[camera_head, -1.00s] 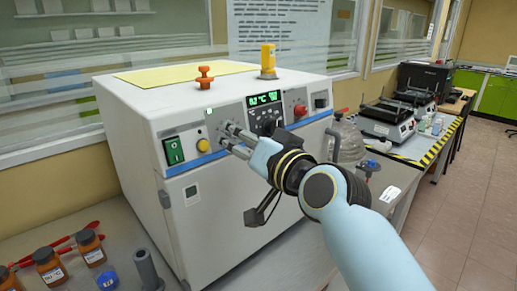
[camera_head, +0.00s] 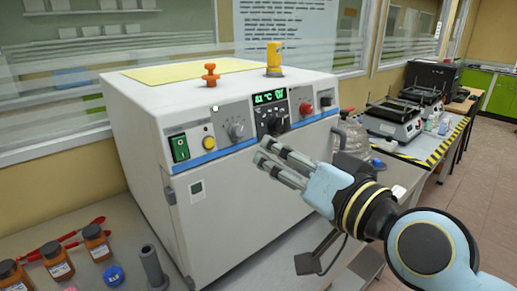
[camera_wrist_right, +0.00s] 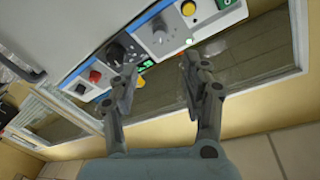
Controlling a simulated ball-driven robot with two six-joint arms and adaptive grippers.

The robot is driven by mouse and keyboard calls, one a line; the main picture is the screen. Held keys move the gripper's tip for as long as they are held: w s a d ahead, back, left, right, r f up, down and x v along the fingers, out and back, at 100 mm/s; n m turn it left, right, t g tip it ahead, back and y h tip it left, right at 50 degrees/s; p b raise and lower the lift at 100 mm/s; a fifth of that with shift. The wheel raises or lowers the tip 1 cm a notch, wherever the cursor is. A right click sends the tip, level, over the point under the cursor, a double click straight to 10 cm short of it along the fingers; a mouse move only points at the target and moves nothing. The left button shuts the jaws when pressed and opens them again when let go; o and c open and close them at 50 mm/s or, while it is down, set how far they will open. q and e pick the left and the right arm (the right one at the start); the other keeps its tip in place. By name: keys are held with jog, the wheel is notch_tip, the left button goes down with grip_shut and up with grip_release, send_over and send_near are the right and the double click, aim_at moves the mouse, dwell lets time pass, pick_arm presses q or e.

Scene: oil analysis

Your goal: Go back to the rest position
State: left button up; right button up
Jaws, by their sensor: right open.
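My right gripper (camera_head: 272,160) is in front of the white oven-like machine (camera_head: 240,205), below its control panel, with open space between them. In the right wrist view the right gripper (camera_wrist_right: 155,80) has its two fingers spread apart with nothing between them. Beyond the fingers are the machine's grey knob (camera_wrist_right: 188,8), a black knob (camera_wrist_right: 115,52) and a red knob (camera_wrist_right: 95,76). In the head view the panel shows a green-lit display (camera_head: 269,97) and a green switch (camera_head: 180,147). My left gripper is not in view.
Amber bottles (camera_head: 96,242), a blue cap (camera_head: 113,275) and a grey cylinder (camera_head: 152,268) stand on the bench at the lower left. An orange fitting (camera_head: 210,75) and a yellow one (camera_head: 274,58) stand on the machine. Hotplate devices (camera_head: 391,117) stand at the right.

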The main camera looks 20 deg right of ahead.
jog(key=s+d+f+n+g, duration=0.2)
jog(key=s+f+n+g, duration=0.3)
jog(key=s+f+g, duration=0.5)
jog(key=s+d+f+g+h, duration=0.35)
jog(key=s+d+f, duration=0.2)
jog(key=s, duration=0.45)
jog(key=s+d+f+g+h+b, duration=0.15)
jog(key=f+b, duration=0.45)
jog(key=f, duration=1.2)
jog(key=d+f+b, duration=0.2)
jog(key=f+b, duration=0.3)
jog(key=f, duration=1.4)
jog(key=s+f+b, duration=0.5)
jog(key=s+f, duration=0.4)
jog(key=f, duration=0.4)
jog(key=s+d+f+g+b, duration=0.1)
jog(key=s+f+b, duration=0.4)
jog(key=s+f, duration=0.5)
notch_tip(320, 180, down, 4)
jog(key=shift+s+d+r+y, duration=0.15)
jog(key=shift+s+d+y, duration=0.05)
jog(key=shift+y, duration=0.1)
